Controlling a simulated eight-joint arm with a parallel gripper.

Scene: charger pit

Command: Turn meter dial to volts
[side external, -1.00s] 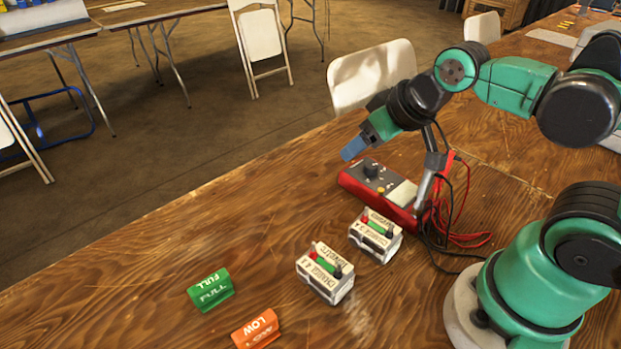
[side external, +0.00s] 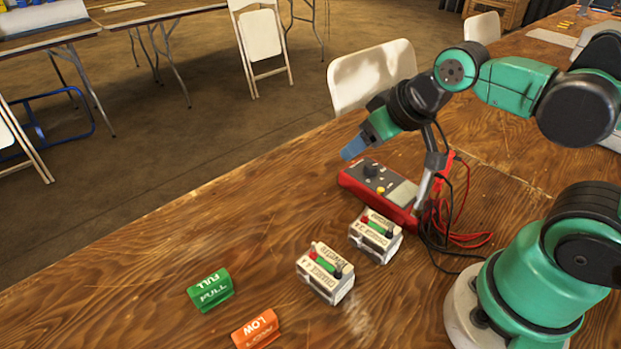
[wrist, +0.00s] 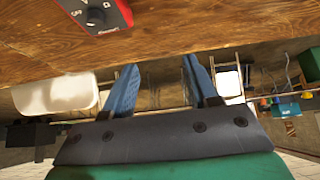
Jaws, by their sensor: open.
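The red meter (side external: 385,194) lies on the wooden table below my gripper, with a grey face and a dark round dial (side external: 372,170) near its far left end. In the wrist view the meter (wrist: 122,10) is partly cut off at the top, and its dial (wrist: 95,16) shows with a small pointer mark that I cannot read clearly. My gripper (side external: 352,149) is above and slightly beyond the dial, apart from it. In the wrist view its two blue fingers (wrist: 160,85) are spread with nothing between them.
Two white battery boxes (side external: 334,286) (side external: 366,245) stand in front of the meter. A green FULL sign (side external: 210,290) and an orange LOW sign (side external: 255,329) are at the lower left. Black and red leads (side external: 462,238) loop right of the meter. The left tabletop is clear.

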